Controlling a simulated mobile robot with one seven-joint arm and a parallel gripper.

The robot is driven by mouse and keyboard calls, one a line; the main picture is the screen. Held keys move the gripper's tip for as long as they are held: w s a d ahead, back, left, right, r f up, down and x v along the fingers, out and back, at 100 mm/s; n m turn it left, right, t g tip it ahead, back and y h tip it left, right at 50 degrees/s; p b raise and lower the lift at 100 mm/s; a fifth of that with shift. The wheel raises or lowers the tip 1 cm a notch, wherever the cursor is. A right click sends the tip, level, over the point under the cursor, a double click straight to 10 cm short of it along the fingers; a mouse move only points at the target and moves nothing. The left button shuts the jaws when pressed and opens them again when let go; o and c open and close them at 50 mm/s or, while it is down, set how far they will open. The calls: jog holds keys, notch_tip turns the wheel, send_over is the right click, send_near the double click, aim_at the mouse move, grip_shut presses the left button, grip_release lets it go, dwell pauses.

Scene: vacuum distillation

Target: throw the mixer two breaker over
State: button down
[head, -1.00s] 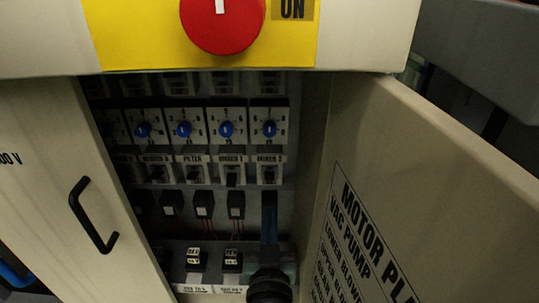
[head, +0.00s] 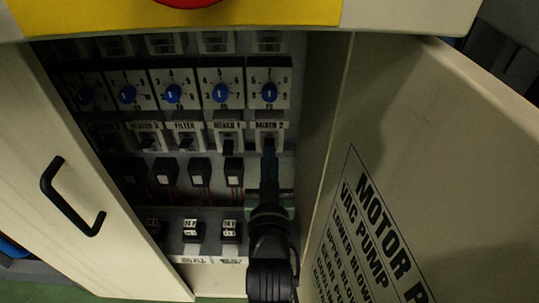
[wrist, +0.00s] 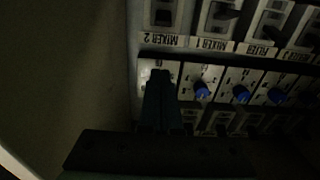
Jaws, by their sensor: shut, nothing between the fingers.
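The mixer two breaker, a dark toggle in a pale housing (head: 280,141), sits under the "MIXER 2" label at the right end of the breaker row. In the wrist view, upside down, that breaker (wrist: 163,14) is at the top edge above its label. My gripper (head: 269,150) is shut and empty. Its tips overlap the lower part of the mixer two breaker in the head view and partly hide its toggle. In the wrist view the gripper (wrist: 160,76) overlaps the dial module beside the label. I cannot tell whether it touches anything.
Blue dials (head: 221,92) run in a row above the breakers. Small relays with red wires (head: 200,171) hang below. The open cabinet door (head: 420,170) stands close on the right. The left door (head: 90,180) has a black handle. A yellow panel (head: 270,12) overhangs the top.

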jog(key=b, duration=0.3)
send_over(269, 143)
jog(key=s, duration=0.2)
notch_tip(269, 143, down, 3)
jog(key=shift+s+b, duration=0.1)
jog(key=shift+b, duration=0.75)
jog(key=shift+s+f, duration=0.2)
jog(key=shift+f, duration=0.15)
